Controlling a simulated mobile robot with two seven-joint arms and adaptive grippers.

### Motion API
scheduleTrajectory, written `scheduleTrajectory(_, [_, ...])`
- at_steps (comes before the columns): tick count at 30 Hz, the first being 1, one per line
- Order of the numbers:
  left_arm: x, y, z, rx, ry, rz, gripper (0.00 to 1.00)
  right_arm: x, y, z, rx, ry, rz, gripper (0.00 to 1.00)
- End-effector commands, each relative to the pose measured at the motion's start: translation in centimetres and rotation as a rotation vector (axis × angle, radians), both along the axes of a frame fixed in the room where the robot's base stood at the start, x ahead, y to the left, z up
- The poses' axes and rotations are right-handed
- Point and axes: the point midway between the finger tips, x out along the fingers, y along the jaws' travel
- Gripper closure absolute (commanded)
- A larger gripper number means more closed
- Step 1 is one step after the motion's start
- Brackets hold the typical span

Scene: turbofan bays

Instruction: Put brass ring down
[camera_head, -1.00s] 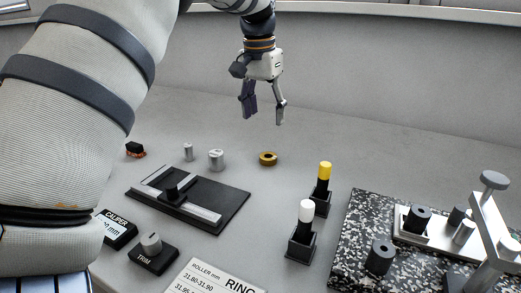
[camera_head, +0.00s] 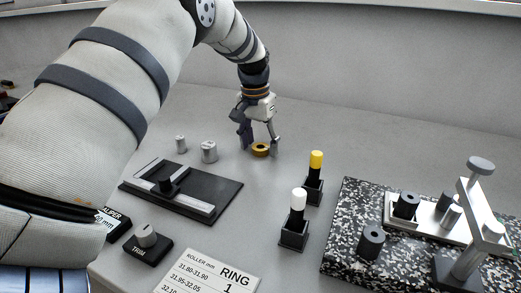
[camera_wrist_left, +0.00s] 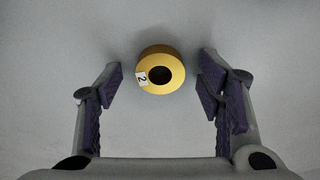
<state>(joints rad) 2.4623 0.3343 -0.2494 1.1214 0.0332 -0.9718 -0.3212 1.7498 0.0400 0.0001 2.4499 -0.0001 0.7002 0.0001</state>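The brass ring (camera_head: 261,150) lies flat on the grey table. In the left wrist view the brass ring (camera_wrist_left: 161,71) has a dark centre hole and a small white label marked 2. My left gripper (camera_head: 261,146) is lowered over the ring, with its two fingers apart. In the left wrist view the left gripper's fingertips (camera_wrist_left: 160,80) stand on either side of the ring, with a clear gap on each side, so it is open and holds nothing. My right gripper is not in view.
Two metal cylinders (camera_head: 209,152) stand left of the ring. A black caliper plate (camera_head: 222,205) lies in front. Yellow-topped (camera_head: 316,160) and white-topped (camera_head: 298,199) pegs stand in black holders to the right. A speckled slab (camera_head: 343,235) with a clamp fixture is at far right.

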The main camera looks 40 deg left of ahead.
Motion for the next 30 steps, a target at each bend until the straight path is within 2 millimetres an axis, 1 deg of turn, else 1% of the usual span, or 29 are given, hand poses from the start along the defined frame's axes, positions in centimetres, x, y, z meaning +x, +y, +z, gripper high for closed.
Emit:
scheduleTrajectory(1, [0.0,0.0,0.0,0.0,0.0,0.0,0.5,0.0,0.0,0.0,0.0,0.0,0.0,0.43])
scheduleTrajectory(7, [0.0,0.0,0.0,0.0,0.0,0.0,0.95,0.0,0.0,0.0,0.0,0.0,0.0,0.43])
scheduleTrajectory(15, [0.0,0.0,0.1,0.0,-0.001,0.0,0.96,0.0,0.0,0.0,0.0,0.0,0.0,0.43])
scheduleTrajectory(17, [0.1,0.0,0.4,0.0,-0.001,0.0,0.96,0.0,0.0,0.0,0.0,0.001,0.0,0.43])
scheduleTrajectory(19, [0.1,0.0,1.1,0.001,-0.003,0.0,0.96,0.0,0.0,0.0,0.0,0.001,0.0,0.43])
scheduleTrajectory(20, [0.1,0.0,1.6,0.001,-0.004,0.0,0.96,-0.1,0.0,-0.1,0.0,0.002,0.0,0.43])
scheduleTrajectory(23, [0.0,-0.2,3.7,0.001,-0.006,0.0,0.96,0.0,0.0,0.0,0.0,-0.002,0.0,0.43])
scheduleTrajectory(24, [-0.7,-0.8,5.0,-0.001,-0.01,0.0,0.96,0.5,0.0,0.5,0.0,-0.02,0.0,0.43])
scheduleTrajectory(30, [-3.5,-3.8,10.3,0.002,-0.019,-0.002,0.96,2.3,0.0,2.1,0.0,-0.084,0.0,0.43])
